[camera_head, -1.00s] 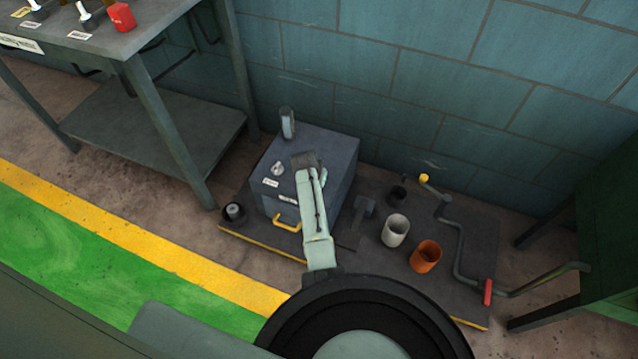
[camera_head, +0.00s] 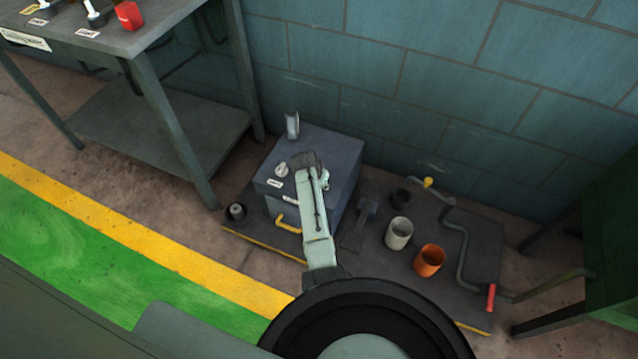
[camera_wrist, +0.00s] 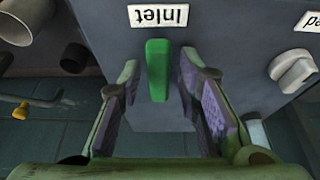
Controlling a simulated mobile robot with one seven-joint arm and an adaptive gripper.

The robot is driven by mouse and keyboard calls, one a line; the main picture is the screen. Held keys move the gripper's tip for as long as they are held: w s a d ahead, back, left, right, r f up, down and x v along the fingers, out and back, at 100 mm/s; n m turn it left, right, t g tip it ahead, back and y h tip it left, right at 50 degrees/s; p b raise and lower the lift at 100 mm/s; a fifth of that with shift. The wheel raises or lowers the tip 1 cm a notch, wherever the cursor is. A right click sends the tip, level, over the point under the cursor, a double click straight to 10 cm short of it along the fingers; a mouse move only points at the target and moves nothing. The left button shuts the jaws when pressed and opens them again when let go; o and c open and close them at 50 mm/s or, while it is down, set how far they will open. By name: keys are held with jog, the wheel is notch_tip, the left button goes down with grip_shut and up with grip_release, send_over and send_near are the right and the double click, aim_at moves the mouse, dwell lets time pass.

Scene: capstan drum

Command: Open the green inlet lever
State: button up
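The green inlet lever (camera_wrist: 157,70) shows in the wrist view, just below an upside-down "Inlet" label (camera_wrist: 158,16) on the grey box face. My gripper (camera_wrist: 160,62) is open, with one purple-padded finger on each side of the lever. Gaps show between the lever and both pads, so I see no grip on it. In the head view my arm reaches over the grey box (camera_head: 345,165). The lever is hidden there behind my arm.
A white knob (camera_wrist: 293,70) sits beside the lever on the box. A yellow handle (camera_head: 287,224) is on its front. A white cup (camera_head: 398,233), an orange cup (camera_head: 429,260) and a bent crank with a red grip (camera_head: 491,297) stand to the right. A workbench (camera_head: 150,45) is at left.

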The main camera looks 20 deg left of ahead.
jog(key=shift+o, duration=0.4)
jog(key=v, duration=1.2)
